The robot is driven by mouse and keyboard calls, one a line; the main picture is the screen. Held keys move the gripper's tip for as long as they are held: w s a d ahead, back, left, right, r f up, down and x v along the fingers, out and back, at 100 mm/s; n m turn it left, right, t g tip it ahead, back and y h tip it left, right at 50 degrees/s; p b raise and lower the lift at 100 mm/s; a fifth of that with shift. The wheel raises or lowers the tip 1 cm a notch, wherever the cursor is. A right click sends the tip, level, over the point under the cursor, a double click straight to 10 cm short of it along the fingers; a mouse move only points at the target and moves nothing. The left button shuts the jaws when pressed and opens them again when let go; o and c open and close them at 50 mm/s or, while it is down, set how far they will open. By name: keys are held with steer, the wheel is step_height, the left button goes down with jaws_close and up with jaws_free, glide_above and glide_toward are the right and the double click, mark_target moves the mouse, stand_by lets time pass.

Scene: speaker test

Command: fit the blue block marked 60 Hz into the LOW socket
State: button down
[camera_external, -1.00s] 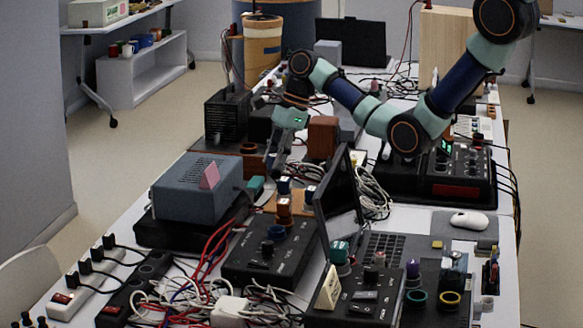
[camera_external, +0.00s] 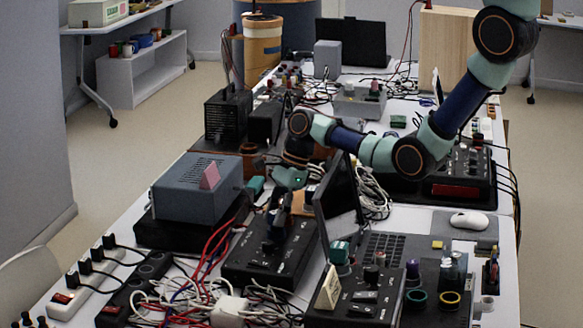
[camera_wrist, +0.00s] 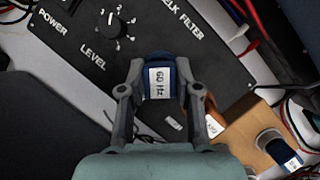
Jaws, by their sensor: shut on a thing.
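The blue block (camera_wrist: 160,80), with a white label reading 60 Hz, is between the two fingers of my gripper (camera_wrist: 155,75) in the wrist view. My gripper is shut on it, with the label facing the wrist camera. In the external view my gripper (camera_external: 272,236) points down at the black filter panel (camera_external: 240,262), near where a blue ring socket showed earlier. That socket is now hidden behind the fingers and block. I see no LOW marking, and I cannot tell whether the block touches the panel.
The panel's LEVEL knob (camera_wrist: 117,25) is left of the block. A dark laptop screen (camera_external: 340,190) stands close to the right of my gripper. Red cables (camera_external: 212,250) run along the left.

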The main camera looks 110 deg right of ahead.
steer(key=shift+f, duration=0.3)
steer(key=c, duration=0.8)
jaws_free()
steer(key=shift+r, duration=0.4)
steer(key=p+v, duration=0.3)
steer(key=v, duration=0.9)
steer(key=shift+s+f, duration=0.1)
